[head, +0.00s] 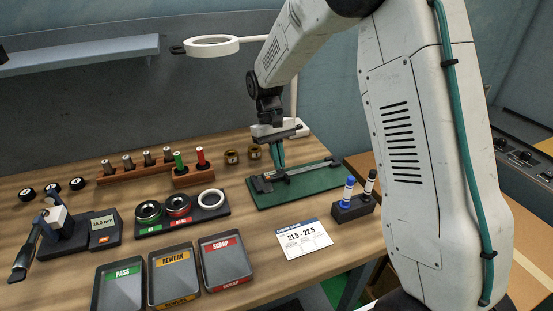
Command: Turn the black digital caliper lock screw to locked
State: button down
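The caliper (311,167) lies on a green mat (304,191), its beam running toward the right and its jaws at the left end. My gripper (277,165) points down with teal fingers over the caliper's left part, near its slider. The fingers look close together, but I cannot tell whether they touch the caliper or are shut on anything. The lock screw is too small or hidden behind the fingers, so its position cannot be told.
A block with markers (353,206) stands right of the mat and a paper card (304,239) lies in front. A black tray with ring gauges (183,229) is on the left. PASS (119,293), REWORK (174,298) and SCRAP (227,286) trays sit in front. A ring lamp (212,40) hangs behind.

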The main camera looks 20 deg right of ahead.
jog(key=shift+d+m+y, duration=0.1)
jog(key=shift+m+y, duration=0.3)
jog(key=shift+m, duration=0.6)
jog(key=c, duration=1.6)
grip_release()
jog(key=shift+c, duration=0.2)
jog(key=shift+r, duration=0.1)
jog(key=v, duration=0.7)
jog(key=shift+r, duration=0.3)
jog(key=shift+w, duration=0.2)
